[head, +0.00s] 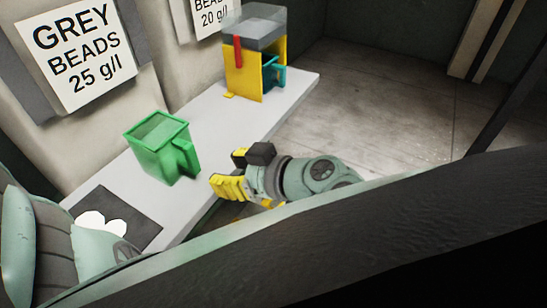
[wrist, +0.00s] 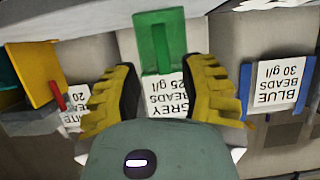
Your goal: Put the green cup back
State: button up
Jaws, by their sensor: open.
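The green cup (head: 158,152) stands upright on the white counter (head: 215,130), below the grey beads sign. It is square and its handle faces my gripper. My gripper (head: 222,187) has yellow fingers. It is open and empty at the counter's front edge, to the right of the cup and apart from it. In the wrist view, which is upside down, the green cup (wrist: 160,38) shows beyond and between the two open fingers (wrist: 163,80), with its handle towards me. I cannot tell what is inside the cup.
A yellow dispenser (head: 240,72) with a grey top, red lever and teal cup (head: 272,76) stands at the counter's far end. A dark mat (head: 137,217) with a white shape lies at the near end. Signs reading grey beads (head: 82,50) and blue beads (wrist: 278,84) hang on the wall.

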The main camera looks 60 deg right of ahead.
jog(key=shift+v, duration=0.85)
jog(key=shift+w, duration=0.1)
